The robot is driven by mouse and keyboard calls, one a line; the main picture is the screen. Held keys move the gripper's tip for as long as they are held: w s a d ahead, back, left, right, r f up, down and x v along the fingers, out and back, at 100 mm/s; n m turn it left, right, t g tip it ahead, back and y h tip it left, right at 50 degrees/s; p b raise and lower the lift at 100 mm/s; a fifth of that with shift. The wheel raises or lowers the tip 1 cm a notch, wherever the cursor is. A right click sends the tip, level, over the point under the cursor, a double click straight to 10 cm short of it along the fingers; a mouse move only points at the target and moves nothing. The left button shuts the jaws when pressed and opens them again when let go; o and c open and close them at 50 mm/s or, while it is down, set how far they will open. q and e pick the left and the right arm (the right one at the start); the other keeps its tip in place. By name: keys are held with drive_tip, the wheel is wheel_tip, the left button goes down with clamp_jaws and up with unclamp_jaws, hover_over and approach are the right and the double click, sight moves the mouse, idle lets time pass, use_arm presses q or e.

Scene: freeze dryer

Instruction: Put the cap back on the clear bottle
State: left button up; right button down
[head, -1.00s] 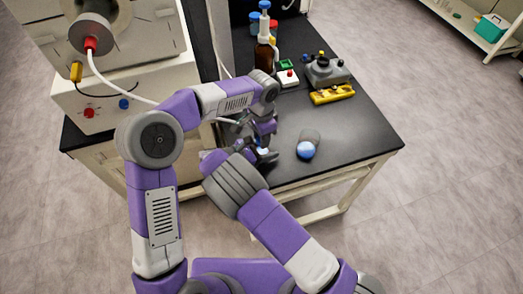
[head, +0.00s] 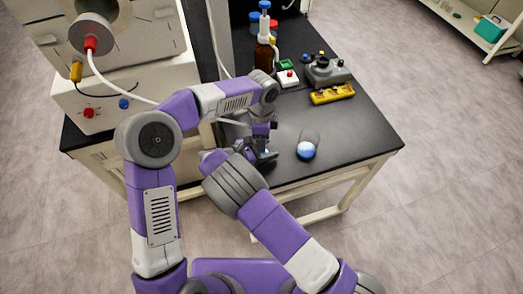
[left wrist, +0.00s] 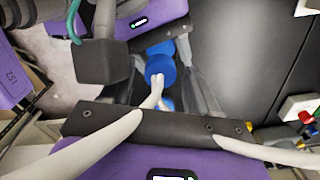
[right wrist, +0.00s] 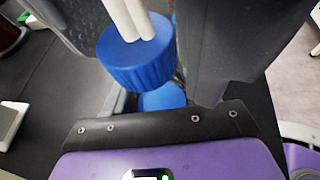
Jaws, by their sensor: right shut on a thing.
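A blue cap (right wrist: 137,60) with white tubes in its top lies between the fingers of my right gripper (right wrist: 150,50), which is shut on it. The cap also shows in the left wrist view (left wrist: 160,68). A second blue surface (right wrist: 162,97) shows beside it, partly hidden; I cannot tell what it belongs to. My left gripper (left wrist: 165,95) is close to the cap, facing my right one; its grip is unclear. In the head view my arms hide most of the cap. The clear bottle (head: 308,145) with blue liquid stands on the black bench, right of both grippers.
A brown bottle (head: 264,55) with a dispenser top stands at the back of the bench (head: 350,130). A grey device (head: 326,70) and a yellow rack (head: 332,94) are right of it. A white machine (head: 120,85) with a hose is at left. Bench around the clear bottle is free.

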use_arm(q)
drive_tip(key=shift+r, duration=0.1)
drive_tip(key=shift+r, duration=2.2)
drive_tip(key=shift+c, duration=0.2)
drive_tip(key=n, duration=0.2)
drive_tip(key=r+n, duration=0.1)
drive_tip(key=n, duration=0.3)
drive_tip(key=shift+d+r, duration=0.1)
drive_tip(key=shift+r, duration=0.15)
drive_tip(key=n, duration=0.3)
drive_tip(key=shift+r+n, duration=0.3)
drive_tip(key=shift+r, duration=0.1)
drive_tip(key=n, duration=0.2)
drive_tip(key=r+n, duration=0.1)
drive_tip(key=shift+n, duration=0.4)
drive_tip(key=shift+f, duration=3.95)
